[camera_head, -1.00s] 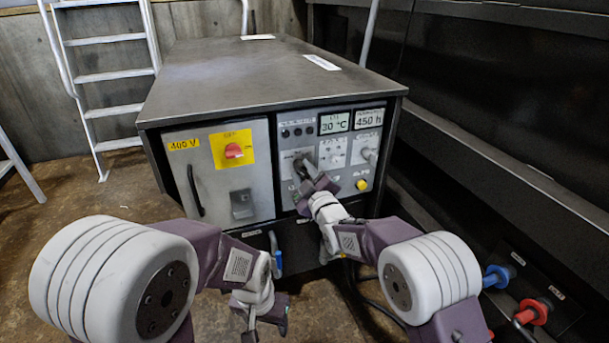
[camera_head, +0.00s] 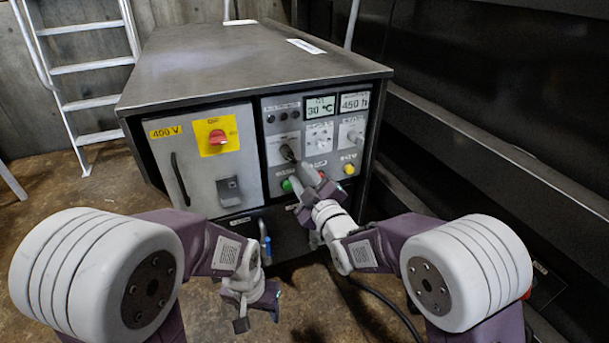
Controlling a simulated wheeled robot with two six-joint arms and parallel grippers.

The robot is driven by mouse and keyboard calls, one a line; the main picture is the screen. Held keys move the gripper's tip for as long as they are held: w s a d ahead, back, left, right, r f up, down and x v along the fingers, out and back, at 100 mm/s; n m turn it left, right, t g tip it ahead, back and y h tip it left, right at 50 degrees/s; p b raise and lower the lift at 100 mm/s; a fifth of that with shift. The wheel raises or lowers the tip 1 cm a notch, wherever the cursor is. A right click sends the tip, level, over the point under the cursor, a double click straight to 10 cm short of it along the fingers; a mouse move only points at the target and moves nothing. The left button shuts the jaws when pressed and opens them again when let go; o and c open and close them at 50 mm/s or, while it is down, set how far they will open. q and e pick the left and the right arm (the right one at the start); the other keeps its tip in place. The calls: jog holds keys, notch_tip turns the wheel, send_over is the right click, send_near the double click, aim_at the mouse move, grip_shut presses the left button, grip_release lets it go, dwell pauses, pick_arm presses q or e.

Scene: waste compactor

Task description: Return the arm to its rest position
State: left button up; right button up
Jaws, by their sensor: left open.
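My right gripper (camera_head: 303,180) is purple and grey and sits in front of the control panel (camera_head: 330,130) of the dark cabinet. It overlaps the panel's lower left part, close to a green button (camera_head: 287,185) and a dark switch handle (camera_head: 287,153). I cannot tell whether it touches the panel, and its fingers are too small and dark to read. My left gripper (camera_head: 258,314) hangs low over the floor in front of the cabinet, pointing down. It is open, with nothing seen between its fingers.
The cabinet top (camera_head: 240,60) is flat and dark. A grey door (camera_head: 205,160) with a red switch (camera_head: 217,137) is left of the panel. A blue handle (camera_head: 265,245) is below. A ladder (camera_head: 90,68) stands back left. A black cable (camera_head: 385,300) lies on the floor.

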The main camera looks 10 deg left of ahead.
jog(key=w+d+r+m+t+h+p, duration=0.2)
jog(key=w+d+r+m+h+p, duration=0.15)
jog(key=d+r, duration=0.75)
jog(key=d+f+m+g+h+p, duration=0.1)
jog(key=d+f+m+h+p, duration=0.15)
jog(key=d, duration=0.65)
jog(key=s+d+f+m+g+h+p, duration=0.25)
jog(key=s+d+f+m+g, duration=0.2)
jog(key=s+d+f, duration=0.5)
jog(key=s+d+f+m+g+h, duration=0.1)
jog(key=s+f+m+g, duration=0.2)
jog(key=s+f+g, duration=0.5)
jog(key=s+f+m+g, duration=0.3)
jog(key=s+f, duration=0.1)
jog(key=s, duration=0.8)
notch_tip(320, 180, up, 38)
jog(key=p, duration=3.7)
jog(key=shift+w+r+t, duration=0.25)
jog(key=shift+w+t, duration=0.1)
